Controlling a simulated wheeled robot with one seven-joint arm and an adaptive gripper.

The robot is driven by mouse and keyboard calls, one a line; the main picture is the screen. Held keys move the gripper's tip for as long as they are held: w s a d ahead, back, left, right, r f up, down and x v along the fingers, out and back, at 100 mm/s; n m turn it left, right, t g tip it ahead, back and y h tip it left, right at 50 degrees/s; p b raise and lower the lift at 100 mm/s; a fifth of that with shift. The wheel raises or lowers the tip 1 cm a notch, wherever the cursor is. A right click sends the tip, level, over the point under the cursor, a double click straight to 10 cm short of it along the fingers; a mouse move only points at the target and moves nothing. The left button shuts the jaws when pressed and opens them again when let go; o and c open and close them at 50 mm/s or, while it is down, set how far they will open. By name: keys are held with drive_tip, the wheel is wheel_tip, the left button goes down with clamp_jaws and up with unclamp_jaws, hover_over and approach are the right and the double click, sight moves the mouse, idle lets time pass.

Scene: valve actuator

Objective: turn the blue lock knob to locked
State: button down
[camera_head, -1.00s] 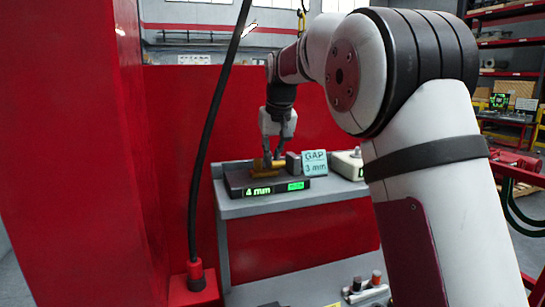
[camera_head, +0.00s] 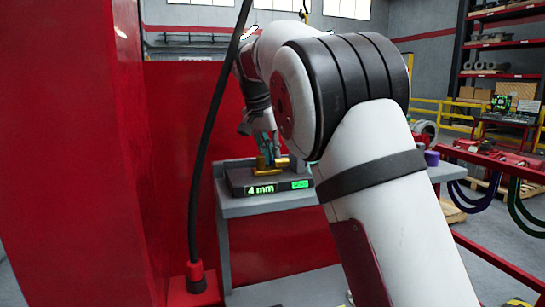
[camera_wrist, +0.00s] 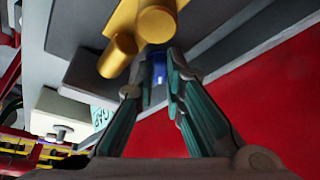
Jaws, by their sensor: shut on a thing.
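The blue lock knob (camera_wrist: 157,66) shows in the wrist view as a small blue cylinder beside a brass fitting (camera_wrist: 140,28). My gripper (camera_wrist: 152,78) is shut on it, with one finger on each side. In the head view my gripper (camera_head: 266,146) reaches down to the brass fitting (camera_head: 270,167) on a dark base unit (camera_head: 240,183). The base unit's display reads 4 mm, with a green lit field beside it. The knob itself is hard to make out in the head view, and its marking cannot be read.
A grey block (camera_wrist: 93,76), a GAP card (camera_wrist: 100,114) and a white box (camera_wrist: 62,116) stand near the fitting. The unit rests on a grey bench (camera_head: 240,210). A red panel (camera_head: 60,150) and a hanging black cable (camera_head: 208,130) are at the left.

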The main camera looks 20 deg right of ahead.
drive_tip(key=m, duration=0.1)
drive_tip(key=m+g+b, duration=0.1)
drive_tip(key=m, duration=0.1)
drive_tip(key=m+h+b, duration=0.1)
drive_tip(key=m, duration=0.1)
drive_tip(key=shift+w+a+g, duration=0.1)
drive_tip(key=shift+w+g, duration=0.2)
drive_tip(key=shift+m+g+b, duration=0.4)
drive_tip(key=shift+m+b, duration=0.2)
drive_tip(key=shift+m, duration=0.3)
drive_tip(key=shift+r, duration=0.1)
drive_tip(key=c, duration=1.9)
unclamp_jaws()
drive_tip(key=shift+c, duration=0.2)
drive_tip(key=shift+s, duration=0.1)
